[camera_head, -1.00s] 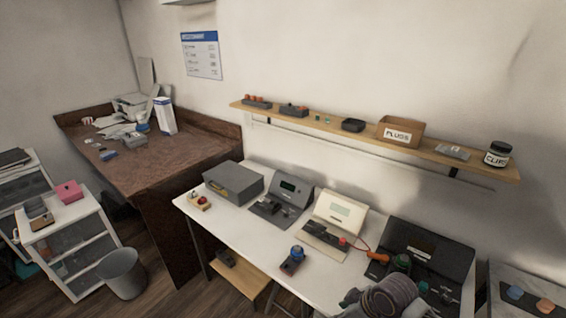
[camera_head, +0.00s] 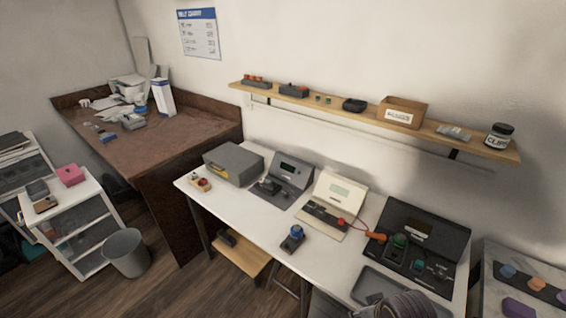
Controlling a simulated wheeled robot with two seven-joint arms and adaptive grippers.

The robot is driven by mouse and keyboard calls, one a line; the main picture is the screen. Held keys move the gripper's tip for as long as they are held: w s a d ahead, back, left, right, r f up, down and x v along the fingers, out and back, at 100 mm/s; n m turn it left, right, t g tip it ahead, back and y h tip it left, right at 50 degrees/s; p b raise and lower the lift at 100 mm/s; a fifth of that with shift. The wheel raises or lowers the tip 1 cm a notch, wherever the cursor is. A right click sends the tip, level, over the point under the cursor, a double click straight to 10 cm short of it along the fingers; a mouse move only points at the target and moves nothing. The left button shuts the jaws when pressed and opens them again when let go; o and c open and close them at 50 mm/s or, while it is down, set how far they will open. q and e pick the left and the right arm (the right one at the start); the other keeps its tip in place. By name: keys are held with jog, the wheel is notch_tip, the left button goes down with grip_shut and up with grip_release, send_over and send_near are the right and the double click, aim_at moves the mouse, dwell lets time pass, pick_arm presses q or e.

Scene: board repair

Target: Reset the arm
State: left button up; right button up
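Part of my own arm, dark grey and ribbed, shows at the bottom edge right of centre, in front of the white workbench (camera_head: 270,225). No gripper fingers show on it, and nothing is seen held. No arm comes in from the left. On the bench stand a grey box (camera_head: 233,164), a grey device with a small screen (camera_head: 291,171), a cream device (camera_head: 340,190) and a black open case (camera_head: 425,235). A small dark holder with a blue knob (camera_head: 293,238) lies near the front edge. An orange-handled tool (camera_head: 379,237) lies by the black case.
A grey tray (camera_head: 375,285) lies at the bench front. The bench's front left is mostly clear.

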jog(key=s+f+g, duration=0.1)
jog(key=s+f, duration=0.1)
jog(key=f, duration=1.5)
jog(key=s+f, duration=0.2)
jog(key=f, duration=1.5)
jog(key=s+d+f, duration=0.2)
jog(key=s+f, duration=0.7)
jog(key=s, duration=0.1)
jog(key=s+d+f+g, duration=0.1)
jog(key=s+d+f, duration=0.1)
jog(key=s+f, duration=0.7)
jog(key=s, duration=0.2)
jog(key=shift+s+d+f+g, duration=0.3)
jog(key=shift+d+f, duration=0.05)
jog(key=shift+f, duration=0.05)
jog(key=shift+s, duration=0.1)
